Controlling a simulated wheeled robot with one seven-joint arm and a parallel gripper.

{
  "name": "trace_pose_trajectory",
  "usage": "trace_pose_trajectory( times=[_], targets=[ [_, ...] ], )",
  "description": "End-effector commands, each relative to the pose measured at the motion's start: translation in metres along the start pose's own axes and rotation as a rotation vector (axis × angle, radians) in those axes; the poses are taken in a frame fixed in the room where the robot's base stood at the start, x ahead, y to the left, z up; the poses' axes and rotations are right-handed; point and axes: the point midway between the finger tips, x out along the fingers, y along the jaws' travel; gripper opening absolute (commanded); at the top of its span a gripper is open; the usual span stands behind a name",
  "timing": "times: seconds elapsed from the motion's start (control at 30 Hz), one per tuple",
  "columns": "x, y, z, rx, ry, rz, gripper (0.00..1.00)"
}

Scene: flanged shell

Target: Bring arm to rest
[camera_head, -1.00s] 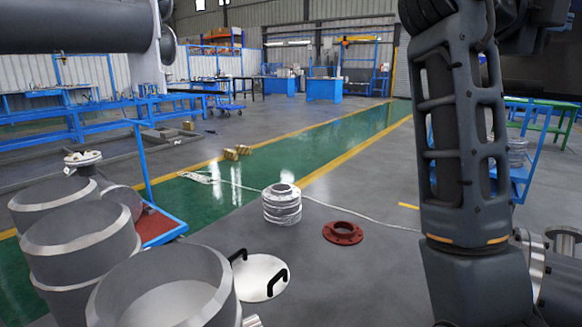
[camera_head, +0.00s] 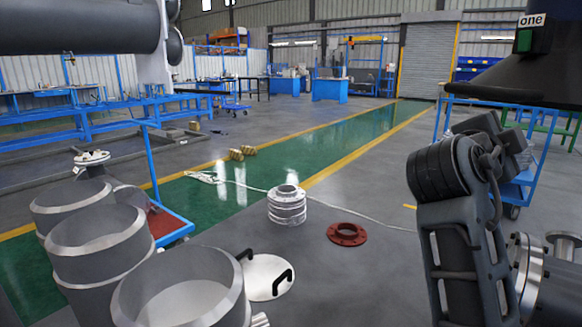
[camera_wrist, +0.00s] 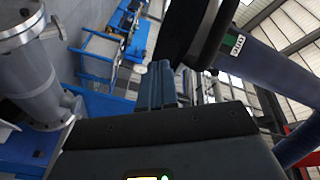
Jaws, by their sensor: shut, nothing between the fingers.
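In the wrist view my gripper (camera_wrist: 157,85) shows as two dark blue-grey fingers side by side, shut and empty. It points up past a dark housing in the foreground, and no object touches it. The gripper cannot be made out in the head view.
A ribbed metal flanged shell (camera_head: 287,205) and a red flange ring (camera_head: 347,234) lie on the floor. A white disc with black handles (camera_head: 266,278) and large grey pipe sections (camera_head: 180,290) stand at left front. A blue cart (camera_head: 515,190) is behind my arm.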

Motion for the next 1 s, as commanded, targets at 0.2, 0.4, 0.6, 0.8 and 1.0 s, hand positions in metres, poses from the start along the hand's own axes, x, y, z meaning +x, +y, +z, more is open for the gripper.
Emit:
trace_pose_trajectory(
  times=[0.2, 0.4, 0.6, 0.8, 1.0],
  targets=[
    [-0.029, 0.08, 0.049, -0.278, -0.189, -0.09, 0.0],
    [-0.07, 0.15, 0.074, -0.483, -0.346, -0.188, 0.0],
    [-0.122, 0.214, 0.079, -0.645, -0.486, -0.295, 0.0],
    [-0.181, 0.267, 0.065, -0.765, -0.603, -0.404, 0.0],
    [-0.24, 0.307, 0.034, -0.85, -0.691, -0.507, 0.0]
  ],
)
